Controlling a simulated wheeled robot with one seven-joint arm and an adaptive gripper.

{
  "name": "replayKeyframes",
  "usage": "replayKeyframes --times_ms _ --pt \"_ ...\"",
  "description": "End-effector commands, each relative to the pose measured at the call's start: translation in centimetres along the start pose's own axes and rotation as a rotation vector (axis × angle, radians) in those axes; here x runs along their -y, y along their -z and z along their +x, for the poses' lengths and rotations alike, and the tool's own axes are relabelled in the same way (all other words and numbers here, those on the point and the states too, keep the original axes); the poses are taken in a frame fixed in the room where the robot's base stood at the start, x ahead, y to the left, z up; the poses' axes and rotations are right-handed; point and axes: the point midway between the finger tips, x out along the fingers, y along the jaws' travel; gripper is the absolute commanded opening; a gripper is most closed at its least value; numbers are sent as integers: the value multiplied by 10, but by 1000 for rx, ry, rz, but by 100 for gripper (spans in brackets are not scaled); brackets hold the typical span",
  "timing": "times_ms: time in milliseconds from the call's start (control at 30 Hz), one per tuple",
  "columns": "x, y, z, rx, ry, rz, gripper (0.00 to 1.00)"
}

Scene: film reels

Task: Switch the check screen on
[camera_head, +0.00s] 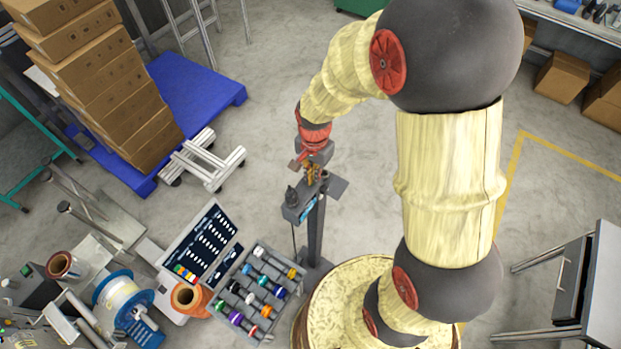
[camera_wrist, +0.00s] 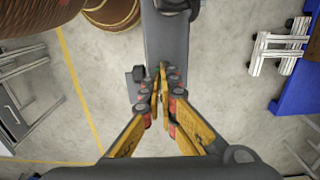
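My gripper (camera_head: 312,176) hangs over a grey post (camera_head: 316,232) in the middle of the floor. In the wrist view its yellow fingers (camera_wrist: 160,75) meet at the tips, with nothing seen between them. A small unit with a light-blue face (camera_head: 301,212) and a dark knob (camera_head: 291,194) sits at the post's top, just beside and below the fingers. Whether they touch it cannot be told. A case with a black panel (camera_head: 213,236), white marks and coloured blocks stands at lower left. I cannot tell which of these is the check screen, nor see one lit.
A grey rack of coloured spools (camera_head: 257,292) stands beside the panel. A white reel with blue flanges (camera_head: 122,301) and an orange-brown reel (camera_head: 188,297) lie further left. Stacked cartons (camera_head: 100,75) stand on a blue pallet (camera_head: 200,92). A grey table (camera_head: 606,285) is at right; floor between is clear.

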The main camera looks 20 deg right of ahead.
Motion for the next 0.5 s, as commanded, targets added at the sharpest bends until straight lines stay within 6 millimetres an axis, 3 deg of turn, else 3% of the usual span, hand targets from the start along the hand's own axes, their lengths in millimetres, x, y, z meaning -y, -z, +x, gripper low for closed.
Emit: replayKeyframes --times_ms 167,500 --pt "0 0 -2 0 1 0 0" --pt "0 0 -25 -1 1 0 0"
